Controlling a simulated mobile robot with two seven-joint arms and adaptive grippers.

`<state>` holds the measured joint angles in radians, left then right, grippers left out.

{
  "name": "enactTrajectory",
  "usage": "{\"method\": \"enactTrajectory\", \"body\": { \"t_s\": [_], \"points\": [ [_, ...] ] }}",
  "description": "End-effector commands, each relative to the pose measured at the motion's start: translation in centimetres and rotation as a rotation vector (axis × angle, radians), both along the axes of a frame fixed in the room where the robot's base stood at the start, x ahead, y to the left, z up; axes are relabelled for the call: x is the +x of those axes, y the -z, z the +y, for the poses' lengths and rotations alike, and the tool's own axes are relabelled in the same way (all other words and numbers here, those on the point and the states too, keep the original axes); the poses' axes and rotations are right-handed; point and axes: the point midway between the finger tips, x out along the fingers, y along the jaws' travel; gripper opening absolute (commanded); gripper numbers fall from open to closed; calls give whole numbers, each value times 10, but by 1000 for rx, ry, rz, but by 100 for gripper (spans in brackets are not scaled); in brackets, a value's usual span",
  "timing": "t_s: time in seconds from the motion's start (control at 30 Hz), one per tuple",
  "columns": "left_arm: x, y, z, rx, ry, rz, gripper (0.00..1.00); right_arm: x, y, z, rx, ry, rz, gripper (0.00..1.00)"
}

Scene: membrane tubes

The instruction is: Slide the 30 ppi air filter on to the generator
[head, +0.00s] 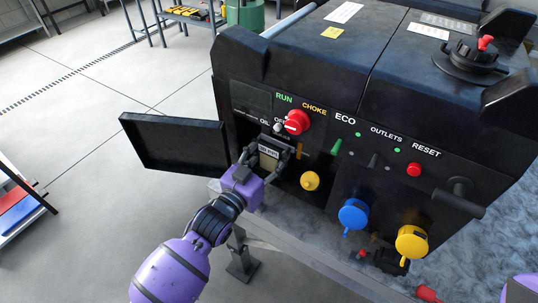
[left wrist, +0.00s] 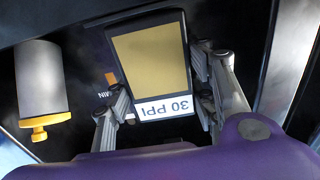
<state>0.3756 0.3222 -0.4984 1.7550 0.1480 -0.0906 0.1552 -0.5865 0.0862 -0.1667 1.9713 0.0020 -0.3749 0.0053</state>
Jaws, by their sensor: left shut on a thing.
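The air filter (head: 268,161) is a tan panel in a dark frame with a white label; in the left wrist view the filter (left wrist: 150,62) reads 30 PPI. My left gripper (head: 270,152) is shut on it, its fingers on both sides, also in the left wrist view (left wrist: 162,100). The gripper holds the filter at the open bay in the left front of the black generator (head: 330,97). I cannot tell how far the filter is seated. The bay's black cover (head: 172,143) is swung open to the left. My right gripper is not visible.
A red knob (head: 297,122) is just above the filter, and a yellow knob (head: 310,181) is to its right. Blue (head: 353,215) and yellow (head: 411,243) outlet caps project farther right. A shelf (head: 20,212) stands at the left edge. Open floor lies left.

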Motion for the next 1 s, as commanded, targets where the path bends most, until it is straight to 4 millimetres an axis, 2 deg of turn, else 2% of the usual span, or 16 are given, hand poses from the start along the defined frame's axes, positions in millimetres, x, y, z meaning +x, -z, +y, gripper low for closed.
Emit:
{"method": "enactTrajectory", "body": {
  "t_s": [0.13,0.17,0.33,0.73,0.87,1.0],
  "points": [
    [2,-3,-1,-2,0,-5,24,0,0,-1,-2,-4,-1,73],
    [2,-4,-1,-3,0,-5,52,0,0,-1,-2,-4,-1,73],
    [2,-4,-1,-2,0,-7,72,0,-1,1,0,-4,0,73],
    [-4,-1,4,-1,-1,-1,72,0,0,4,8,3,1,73],
    [-20,0,15,0,-1,-1,72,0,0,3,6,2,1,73],
    [-45,-1,33,0,0,-1,72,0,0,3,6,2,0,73]
  ]
}}
